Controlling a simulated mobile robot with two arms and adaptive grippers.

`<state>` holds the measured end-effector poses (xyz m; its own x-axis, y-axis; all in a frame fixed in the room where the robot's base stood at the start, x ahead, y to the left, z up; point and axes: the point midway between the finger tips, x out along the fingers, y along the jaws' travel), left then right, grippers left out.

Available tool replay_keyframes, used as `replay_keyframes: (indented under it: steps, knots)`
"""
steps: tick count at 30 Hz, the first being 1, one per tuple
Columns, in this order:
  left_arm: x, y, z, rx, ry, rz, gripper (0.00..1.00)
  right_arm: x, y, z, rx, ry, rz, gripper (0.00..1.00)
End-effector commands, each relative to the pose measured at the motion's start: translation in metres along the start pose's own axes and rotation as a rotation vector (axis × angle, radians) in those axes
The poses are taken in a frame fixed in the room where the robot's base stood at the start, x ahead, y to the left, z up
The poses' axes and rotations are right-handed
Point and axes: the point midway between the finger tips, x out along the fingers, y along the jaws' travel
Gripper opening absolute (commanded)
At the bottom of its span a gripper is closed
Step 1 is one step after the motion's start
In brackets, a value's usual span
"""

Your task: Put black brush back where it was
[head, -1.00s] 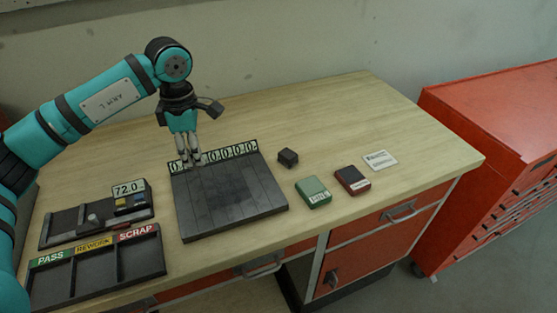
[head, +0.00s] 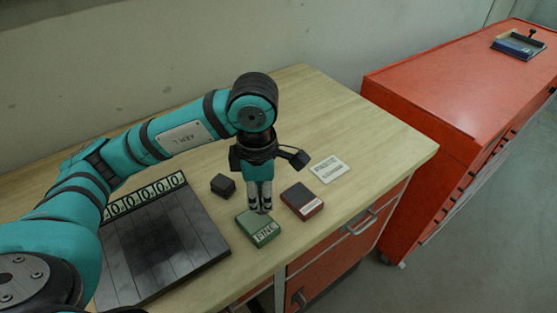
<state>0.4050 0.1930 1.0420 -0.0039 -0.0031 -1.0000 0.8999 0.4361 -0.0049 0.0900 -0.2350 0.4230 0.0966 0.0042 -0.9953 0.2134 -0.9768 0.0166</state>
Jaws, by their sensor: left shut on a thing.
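My left gripper (head: 260,209) points straight down at the far edge of a green block (head: 259,231) with a pale label. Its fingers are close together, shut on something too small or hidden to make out. I cannot tell whether the fingertips touch the green block. I cannot make out a brush shape for certain. A small black block (head: 223,185) lies on the bench left of the gripper, apart from it. My right gripper is not in view.
A dark red block (head: 302,201) and a white lettered card (head: 329,168) lie to the right on the wooden bench (head: 374,132). A dark slatted board (head: 165,243) with a numbered strip is at left. A red cabinet (head: 425,105) stands beyond the bench's right end.

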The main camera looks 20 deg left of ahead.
Motion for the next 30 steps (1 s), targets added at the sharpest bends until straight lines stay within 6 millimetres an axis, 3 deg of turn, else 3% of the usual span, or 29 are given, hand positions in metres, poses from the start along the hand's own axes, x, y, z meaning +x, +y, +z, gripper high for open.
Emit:
replay_keyframes:
  steps: [9,15,23,30]
  knots:
    - [0.003,0.086,-0.002,-0.007,0.001,-0.003,0.00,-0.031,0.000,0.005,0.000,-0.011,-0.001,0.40]
    - [0.008,0.129,-0.001,-0.004,0.000,-0.002,0.00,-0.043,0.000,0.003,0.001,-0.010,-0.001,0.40]
    - [0.017,0.142,-0.002,0.001,0.001,-0.002,0.00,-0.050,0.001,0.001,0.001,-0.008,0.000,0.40]
    - [0.045,0.142,-0.002,0.001,0.001,-0.001,0.00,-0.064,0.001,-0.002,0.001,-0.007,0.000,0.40]
